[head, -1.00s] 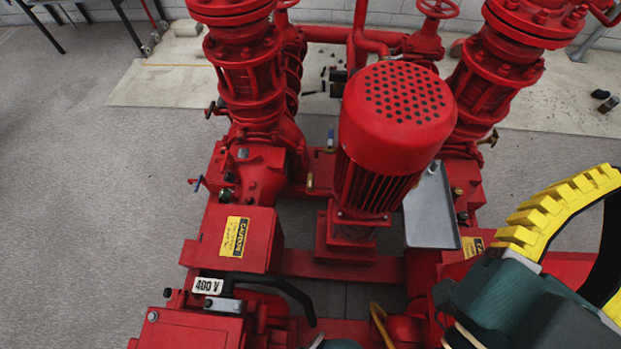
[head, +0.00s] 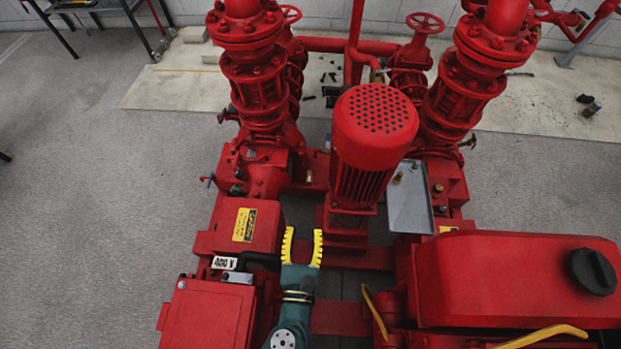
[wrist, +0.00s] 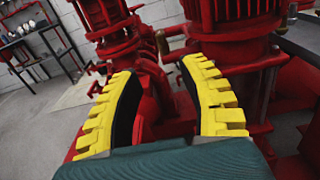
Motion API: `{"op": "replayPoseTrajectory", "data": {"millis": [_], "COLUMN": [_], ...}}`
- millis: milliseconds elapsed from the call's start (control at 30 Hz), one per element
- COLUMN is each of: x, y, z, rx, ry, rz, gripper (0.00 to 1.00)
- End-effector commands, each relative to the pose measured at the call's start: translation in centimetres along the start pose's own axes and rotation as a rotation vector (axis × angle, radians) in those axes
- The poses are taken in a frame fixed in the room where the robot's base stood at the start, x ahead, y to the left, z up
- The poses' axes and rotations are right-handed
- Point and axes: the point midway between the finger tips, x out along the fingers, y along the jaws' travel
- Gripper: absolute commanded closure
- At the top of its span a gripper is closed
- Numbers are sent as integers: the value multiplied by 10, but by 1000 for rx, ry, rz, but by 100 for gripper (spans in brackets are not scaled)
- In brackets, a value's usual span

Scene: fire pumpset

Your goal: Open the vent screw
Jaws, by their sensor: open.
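My gripper (head: 303,231) is open and empty, its two yellow toothed fingers spread and pointing at the pumps. It is above the pumpset frame, right of the red box with the yellow caution label (head: 244,225) and in front of the upright motor (head: 374,130). In the wrist view my gripper (wrist: 158,66) has red pump casings beyond its fingers. I cannot tell which fitting is the vent screw. Candidates are a small brass fitting (head: 309,176) left of the motor and a blue-handled fitting (head: 208,181) on the left pump's side. No fitting is between the fingers.
A grey tray (head: 410,200) with small brass parts lies right of the motor. A large red tank with a black cap (head: 593,272) fills the lower right. Tall red valve columns (head: 250,80) stand behind.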

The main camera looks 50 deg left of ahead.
Motion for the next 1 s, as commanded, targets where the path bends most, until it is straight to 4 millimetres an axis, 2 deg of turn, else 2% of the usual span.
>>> {"op": "replayPoseTrajectory", "data": {"millis": [400, 600, 767, 1000], "x": [98, 139, 154, 156], "y": [2, 1, 1, 1], "z": [4, 3, 3, 3], "rx": [-11, -10, -10, -11], "ry": [-5, -5, -3, -2], "rz": [6, 3, 3, 3], "gripper": [58, 58, 58, 58]}}
